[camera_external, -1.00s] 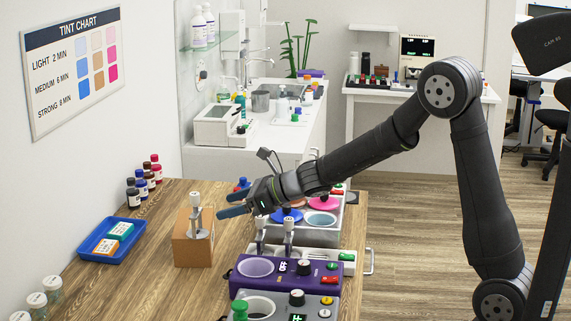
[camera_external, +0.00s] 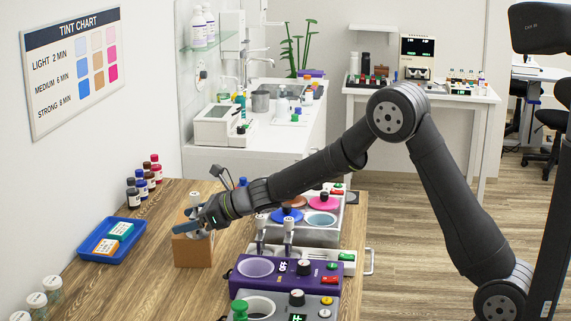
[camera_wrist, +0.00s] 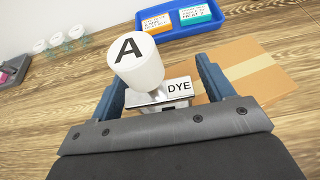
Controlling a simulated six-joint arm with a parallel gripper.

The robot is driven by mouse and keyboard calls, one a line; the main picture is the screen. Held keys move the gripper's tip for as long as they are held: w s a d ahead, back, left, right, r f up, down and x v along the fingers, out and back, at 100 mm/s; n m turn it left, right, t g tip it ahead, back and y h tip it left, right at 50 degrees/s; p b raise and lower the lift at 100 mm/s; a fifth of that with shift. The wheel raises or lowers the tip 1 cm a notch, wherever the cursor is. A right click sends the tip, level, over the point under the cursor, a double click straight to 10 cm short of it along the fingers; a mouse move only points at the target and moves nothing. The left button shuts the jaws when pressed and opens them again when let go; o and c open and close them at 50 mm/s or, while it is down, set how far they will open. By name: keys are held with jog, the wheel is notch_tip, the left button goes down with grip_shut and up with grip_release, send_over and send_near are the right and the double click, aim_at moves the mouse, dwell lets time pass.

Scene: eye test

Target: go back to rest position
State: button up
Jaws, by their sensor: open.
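My gripper (camera_external: 187,221) is open over the brown box (camera_external: 193,251) on the wooden table. A metal piece with a white knob (camera_external: 194,198) stands upright on this box. In the wrist view, my gripper's two blue fingers (camera_wrist: 160,84) are on either side of this piece, with a gap at least on the right. Its white knob (camera_wrist: 138,65) is marked "A" and its metal plate (camera_wrist: 179,88) reads "DYE". The brown box (camera_wrist: 255,68) extends to the right there. Whether the fingers touch the piece is hard to tell.
A blue tray (camera_external: 90,253) with two small boxes lies left of the brown box. Dark bottles (camera_external: 141,188) stand behind it. A purple unit (camera_external: 240,284) and a metal bath with coloured cups (camera_external: 320,236) stand to the right, the bath under my forearm. Bare table lies in front.

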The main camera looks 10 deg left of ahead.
jog(key=shift+r, duration=1.3)
jog(key=shift+d+f, duration=0.1)
